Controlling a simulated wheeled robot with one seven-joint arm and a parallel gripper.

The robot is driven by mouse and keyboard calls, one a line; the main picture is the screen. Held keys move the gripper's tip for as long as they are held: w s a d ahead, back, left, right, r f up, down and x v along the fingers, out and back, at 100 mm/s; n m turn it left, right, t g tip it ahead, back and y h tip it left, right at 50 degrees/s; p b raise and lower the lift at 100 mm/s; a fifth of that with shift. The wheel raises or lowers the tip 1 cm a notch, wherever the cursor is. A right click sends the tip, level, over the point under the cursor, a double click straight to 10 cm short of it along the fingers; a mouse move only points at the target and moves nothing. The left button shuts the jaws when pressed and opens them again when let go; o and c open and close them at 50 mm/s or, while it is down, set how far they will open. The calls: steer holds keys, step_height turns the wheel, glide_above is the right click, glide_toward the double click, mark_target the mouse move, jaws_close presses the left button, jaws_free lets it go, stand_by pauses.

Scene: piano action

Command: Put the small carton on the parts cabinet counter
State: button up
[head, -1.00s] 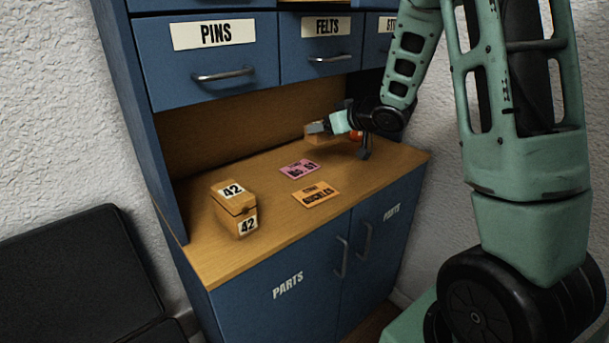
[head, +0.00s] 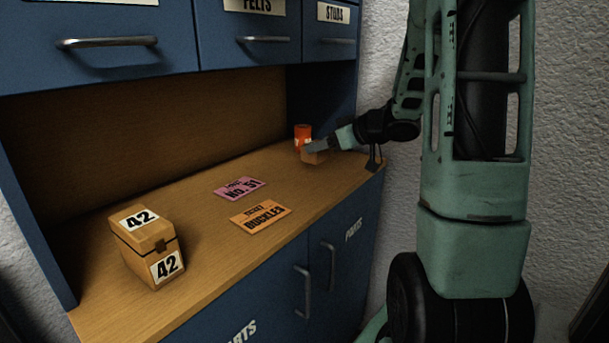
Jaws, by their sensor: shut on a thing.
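The small carton (head: 314,157) is a small brown box at the far right end of the parts cabinet counter (head: 205,250). My gripper (head: 318,148) comes in from the right and is shut on the carton. Its fingers cover part of the carton's top. The carton is at or just above the counter; I cannot tell whether its underside touches the wood.
An orange-red can (head: 302,132) stands just behind the carton. A pink card (head: 239,188) and an orange card (head: 261,214) lie mid-counter. A box marked 42 (head: 147,247) stands at the left. Blue drawers (head: 110,45) hang above. Bare counter lies between cards and carton.

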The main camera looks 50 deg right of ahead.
step_height(320, 180, down, 6)
steer(key=shift+r+b, duration=0.25)
steer(key=shift+b, duration=0.6)
steer(key=o, duration=1)
steer(key=shift+r, duration=0.1)
steer(key=p+v, duration=0.3)
steer(key=v, duration=0.9)
steer(key=shift+s, duration=0.1)
